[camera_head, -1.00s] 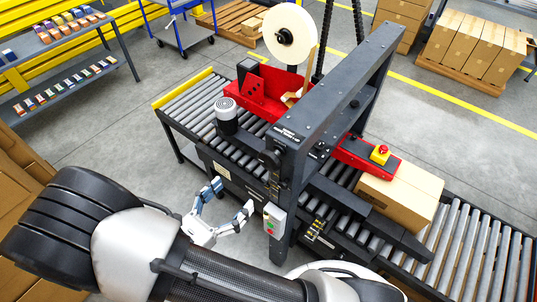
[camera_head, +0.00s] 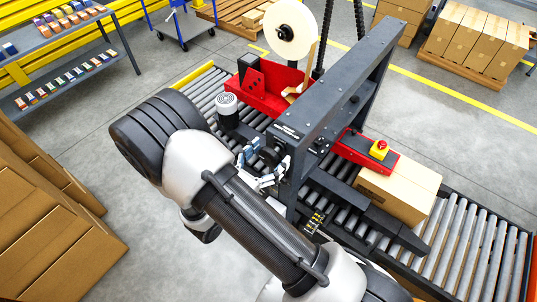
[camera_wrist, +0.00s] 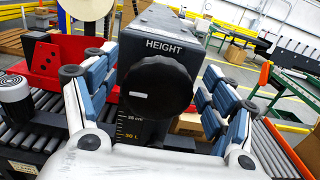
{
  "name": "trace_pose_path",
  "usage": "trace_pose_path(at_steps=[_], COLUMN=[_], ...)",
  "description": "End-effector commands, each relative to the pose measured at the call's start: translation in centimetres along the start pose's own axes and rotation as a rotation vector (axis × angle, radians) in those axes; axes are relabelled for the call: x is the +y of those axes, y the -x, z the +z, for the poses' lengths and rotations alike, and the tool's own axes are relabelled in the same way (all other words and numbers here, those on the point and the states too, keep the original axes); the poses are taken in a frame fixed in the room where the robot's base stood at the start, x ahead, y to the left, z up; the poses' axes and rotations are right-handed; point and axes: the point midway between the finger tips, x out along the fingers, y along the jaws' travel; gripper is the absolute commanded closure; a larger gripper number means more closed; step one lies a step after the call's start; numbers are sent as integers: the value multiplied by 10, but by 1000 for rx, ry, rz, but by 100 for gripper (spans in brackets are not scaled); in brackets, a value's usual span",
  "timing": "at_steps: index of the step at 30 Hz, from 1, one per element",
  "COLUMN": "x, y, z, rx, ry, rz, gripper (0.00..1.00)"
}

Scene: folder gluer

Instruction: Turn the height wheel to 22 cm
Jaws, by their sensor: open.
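The black height wheel (camera_wrist: 157,88) sits under a panel marked HEIGHT in the wrist view. It has a short white mark on its left face. In the head view the wheel (camera_head: 271,153) shows at the machine's near post. Below it a scale (camera_wrist: 128,128) shows a 35 cm label and another, partly hidden label near 30; its pointer is not visible. My gripper (camera_wrist: 150,100) is open, with blue-padded fingers on the left and right of the wheel. In the head view my gripper (camera_head: 258,168) is at the wheel. I cannot tell whether the fingers touch it.
A red taping unit (camera_head: 262,92) with a tape roll (camera_head: 291,30) is above the roller conveyor (camera_head: 463,245). Stacked cartons (camera_head: 60,240) stand at the left.

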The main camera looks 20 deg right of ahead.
Motion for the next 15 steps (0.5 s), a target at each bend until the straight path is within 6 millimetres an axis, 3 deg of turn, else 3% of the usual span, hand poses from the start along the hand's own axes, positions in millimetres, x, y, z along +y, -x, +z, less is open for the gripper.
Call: trace_pose_path(at_steps=[4,15], x=[0,0], y=[0,0], z=[0,0], rx=[0,0], ry=[0,0], rz=[0,-1], gripper=[23,48])
